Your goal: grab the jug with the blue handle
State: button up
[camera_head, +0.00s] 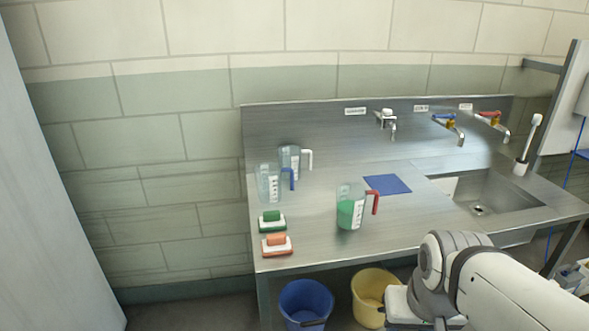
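The jug with the blue handle (268,184) stands upright at the left end of the steel counter. It is clear, and its blue handle faces right. A jug with a white handle (290,160) stands just behind it and to its right. A jug with a red handle (349,207), holding something green, stands nearer the counter's middle. My arm comes in at the lower right, well to the right of the jugs. Its gripper is not visible in this view.
The steel counter (320,233) has a sink (487,193) at right. Green (272,223) and orange (276,245) brushes or sponges on trays lie in front of the blue-handled jug. A blue cloth (387,184) lies centrally. Blue (306,302) and yellow (368,291) buckets stand below the front edge.

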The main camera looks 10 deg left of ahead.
aim_at(268, 175)
jog(key=i, duration=1.15)
jog(key=u, duration=0.05)
